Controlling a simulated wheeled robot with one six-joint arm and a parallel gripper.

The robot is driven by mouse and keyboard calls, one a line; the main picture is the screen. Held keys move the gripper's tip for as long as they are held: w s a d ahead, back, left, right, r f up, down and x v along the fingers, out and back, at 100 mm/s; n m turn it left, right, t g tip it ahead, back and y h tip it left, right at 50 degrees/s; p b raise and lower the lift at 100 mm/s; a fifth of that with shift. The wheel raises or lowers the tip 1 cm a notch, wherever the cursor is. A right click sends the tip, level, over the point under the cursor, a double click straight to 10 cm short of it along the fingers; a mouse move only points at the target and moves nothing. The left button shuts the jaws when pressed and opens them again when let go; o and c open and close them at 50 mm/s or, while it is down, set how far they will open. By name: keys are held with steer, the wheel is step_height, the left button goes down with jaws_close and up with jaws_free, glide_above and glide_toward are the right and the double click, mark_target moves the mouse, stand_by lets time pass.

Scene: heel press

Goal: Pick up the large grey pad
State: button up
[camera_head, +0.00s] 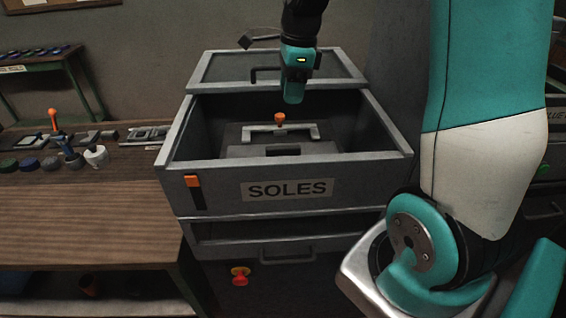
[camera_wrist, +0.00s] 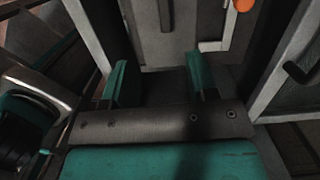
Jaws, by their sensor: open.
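A flat grey piece with a dark slot (camera_head: 240,151) lies in the open drawer labelled SOLES (camera_head: 350,167); it looks like the large grey pad, though I cannot be sure. It also shows in the wrist view at the top (camera_wrist: 148,35), ahead of my fingers. My gripper (camera_head: 293,98) hangs over the rear part of the drawer, above and apart from that piece. In the wrist view my two teal fingers (camera_wrist: 158,82) are spread wide with nothing between them. The piece's outer edges are partly cut off in the wrist view.
A grey bracket (camera_head: 262,134) with an orange knob (camera_head: 280,118) stands behind the piece. A wooden bench (camera_head: 80,215) at left carries small tools and pots. My arm fills the right side.

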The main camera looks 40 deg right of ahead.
mark_target(283, 147)
steer(key=shift+m, duration=0.3)
steer(key=f, duration=0.4)
steer(key=f+p, duration=0.1)
steer(key=f, duration=0.3)
steer(key=w+f+p, duration=0.1)
steer(key=f, duration=0.3)
steer(key=shift+a, duration=0.35)
steer(key=shift+w+a+f+p, duration=0.1)
steer(key=shift+f+p, duration=0.6)
steer(key=shift+f, duration=0.65)
steer(key=shift+w+a+f+p, duration=0.1)
steer(key=shift+f+p, duration=0.55)
steer(key=shift+f, duration=0.65)
jaws_close()
